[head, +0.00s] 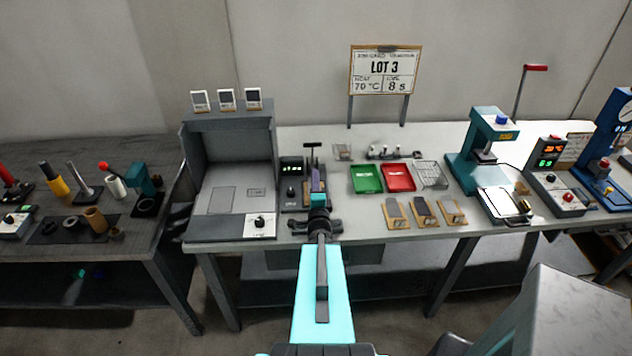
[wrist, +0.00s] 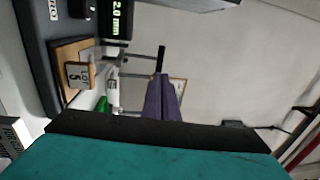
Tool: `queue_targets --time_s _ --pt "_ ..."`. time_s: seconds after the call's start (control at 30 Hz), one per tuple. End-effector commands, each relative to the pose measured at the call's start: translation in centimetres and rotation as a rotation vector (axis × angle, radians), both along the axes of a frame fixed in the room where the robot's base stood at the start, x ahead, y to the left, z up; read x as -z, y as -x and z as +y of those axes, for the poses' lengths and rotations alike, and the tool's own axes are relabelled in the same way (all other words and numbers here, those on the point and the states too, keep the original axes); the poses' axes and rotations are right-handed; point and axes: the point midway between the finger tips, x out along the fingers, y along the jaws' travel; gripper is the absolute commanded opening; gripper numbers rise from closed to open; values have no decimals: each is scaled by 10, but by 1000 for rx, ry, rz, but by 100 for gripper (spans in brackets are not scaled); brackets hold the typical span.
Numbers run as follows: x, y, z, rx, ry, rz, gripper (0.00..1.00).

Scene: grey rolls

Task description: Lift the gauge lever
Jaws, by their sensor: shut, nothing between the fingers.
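The gauge (head: 290,178) stands on the bench just right of the grey cabinet. It has a lit green display, which reads 2.0 mm in the wrist view (wrist: 121,17). The gauge lever (head: 312,147) is a dark T-shaped handle on a thin post above it. A dark bar that looks like this handle (wrist: 161,60) also shows in the wrist view. My gripper (head: 317,176) has purple fingers, shut and empty, just below the handle in the head view. The fingers also show in the wrist view (wrist: 164,98), close to the bar. I cannot tell whether they touch it.
A green tray (head: 366,178) and a red tray (head: 398,177) lie right of the gauge, with several wooden plates (head: 422,212) in front. The LOT 3 sign (head: 385,70) stands behind. The grey cabinet (head: 228,175) bounds the left side.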

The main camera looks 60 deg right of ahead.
Motion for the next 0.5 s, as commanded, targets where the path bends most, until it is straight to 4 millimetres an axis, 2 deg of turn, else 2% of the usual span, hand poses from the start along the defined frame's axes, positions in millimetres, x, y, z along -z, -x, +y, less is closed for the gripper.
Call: queue_targets --time_s 0.5 --pt "0 -12 -17 1 -1 -1 0"
